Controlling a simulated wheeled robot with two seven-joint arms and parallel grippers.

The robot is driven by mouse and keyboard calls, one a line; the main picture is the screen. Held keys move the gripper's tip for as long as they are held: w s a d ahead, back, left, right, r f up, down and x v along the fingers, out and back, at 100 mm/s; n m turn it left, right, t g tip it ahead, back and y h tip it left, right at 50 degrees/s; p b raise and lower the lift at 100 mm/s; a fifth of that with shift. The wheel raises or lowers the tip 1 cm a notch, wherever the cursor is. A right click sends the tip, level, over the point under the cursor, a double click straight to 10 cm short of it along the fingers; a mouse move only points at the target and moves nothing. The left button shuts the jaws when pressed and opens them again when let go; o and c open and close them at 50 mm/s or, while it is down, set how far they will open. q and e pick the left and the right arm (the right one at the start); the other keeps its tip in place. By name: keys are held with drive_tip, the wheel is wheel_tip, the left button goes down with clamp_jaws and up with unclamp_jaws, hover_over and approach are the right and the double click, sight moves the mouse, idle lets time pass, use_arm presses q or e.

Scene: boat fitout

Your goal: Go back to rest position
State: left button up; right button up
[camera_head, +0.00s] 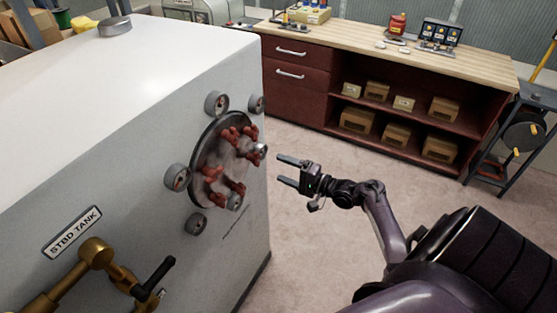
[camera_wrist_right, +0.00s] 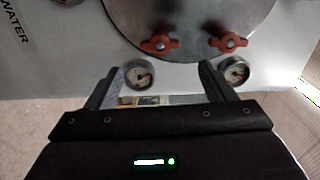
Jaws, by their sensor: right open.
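My right gripper (camera_head: 288,173) is open and empty, held in the air to the right of a large white tank (camera_head: 110,140). Its two fingers point left toward a round hatch cover (camera_head: 205,165) with several red wing nuts on the tank's side, and a gap shows between them. In the right wrist view, the open fingers of my right gripper (camera_wrist_right: 158,85) frame the space below the hatch cover (camera_wrist_right: 195,15). Two red wing nuts (camera_wrist_right: 160,44) and two round gauges (camera_wrist_right: 234,72) show there. My left gripper is not in view.
A wooden workbench (camera_head: 470,65) with drawers and shelved boxes stands at the back. A dark metal stand (camera_head: 505,140) is at the right. Brass pipework with a black-handled valve (camera_head: 150,278) juts from the tank's lower left. The floor (camera_head: 310,225) between tank and bench is clear.

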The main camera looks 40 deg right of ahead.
drive_tip(key=shift+f, duration=0.1)
idle(0.4)
drive_tip(key=s+a+f+n+g+h+b, duration=0.1)
drive_tip(key=s+a+f+n+g, duration=0.2)
drive_tip(key=f, duration=0.7)
drive_tip(key=s+a+f+n+g+h+b, duration=0.15)
drive_tip(key=s+a+f, duration=0.3)
drive_tip(key=f, duration=0.65)
drive_tip(key=s+a+f+n+g+h+b, duration=0.1)
drive_tip(key=s+a+f+g, duration=0.3)
drive_tip(key=f, duration=0.6)
drive_tip(key=s+a+f+n+g+h, duration=0.1)
drive_tip(key=s+a+f+n+g, duration=0.1)
drive_tip(key=s+f, duration=0.4)
drive_tip(key=s+a+f+n+g+h+b, duration=0.1)
drive_tip(key=s+f, duration=0.5)
drive_tip(key=s, duration=0.9)
drive_tip(key=s+a+f+n+g+h+b, duration=0.1)
drive_tip(key=s+a+f+n+g, duration=0.3)
drive_tip(key=s, duration=0.6)
wheel_tip(320, 180, down, 3)
drive_tip(key=n, duration=0.3)
drive_tip(key=shift+s+a+r, duration=0.2)
drive_tip(key=shift+s+a, duration=0.05)
drive_tip(key=shift+s, duration=0.15)
